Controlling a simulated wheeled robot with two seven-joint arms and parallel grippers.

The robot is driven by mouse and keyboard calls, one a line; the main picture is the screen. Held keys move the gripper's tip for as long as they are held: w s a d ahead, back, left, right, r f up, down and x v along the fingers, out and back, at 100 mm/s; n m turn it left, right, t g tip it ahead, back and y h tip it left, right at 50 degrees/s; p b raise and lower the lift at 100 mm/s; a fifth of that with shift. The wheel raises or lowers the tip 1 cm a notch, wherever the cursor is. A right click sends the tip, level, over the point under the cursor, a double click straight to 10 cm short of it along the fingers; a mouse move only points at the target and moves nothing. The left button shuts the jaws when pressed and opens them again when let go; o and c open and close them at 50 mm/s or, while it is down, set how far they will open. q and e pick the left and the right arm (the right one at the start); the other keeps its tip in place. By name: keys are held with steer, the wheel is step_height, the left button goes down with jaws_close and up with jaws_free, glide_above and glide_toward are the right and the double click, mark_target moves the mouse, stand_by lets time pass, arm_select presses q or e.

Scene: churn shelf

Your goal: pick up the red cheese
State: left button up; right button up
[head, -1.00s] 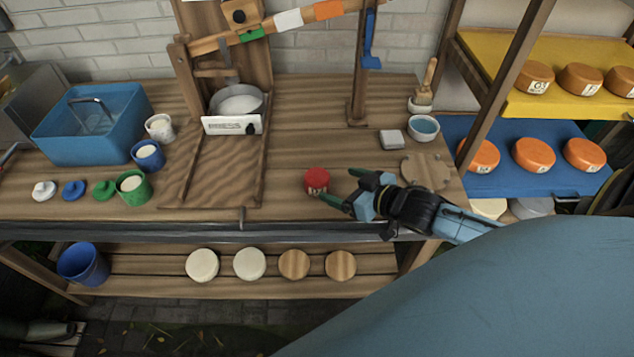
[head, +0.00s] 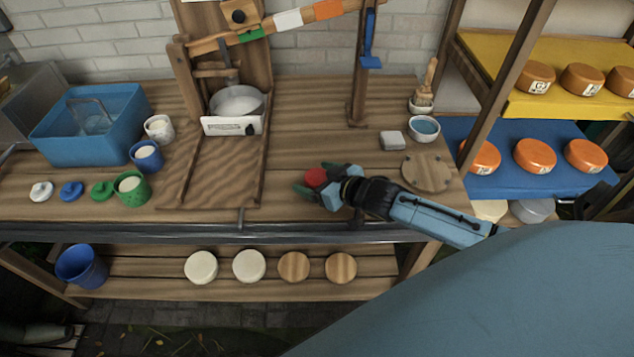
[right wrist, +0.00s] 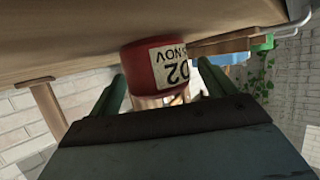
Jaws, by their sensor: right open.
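The red cheese (head: 316,177) is a small round block on the wooden bench top, right of the press. In the right wrist view the red cheese (right wrist: 155,62) shows a white label reading "02 NOV". My right gripper (head: 311,182) is open, with its green fingers on either side of the cheese. In the right wrist view the right gripper (right wrist: 165,88) has one finger to each side of the cheese; whether they touch it I cannot tell. My left gripper is not in view.
A wooden press with a metal pot (head: 238,101) stands left of the cheese. A green cup (head: 132,189) and lids are at the left.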

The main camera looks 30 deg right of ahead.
steer(key=c, duration=1.2)
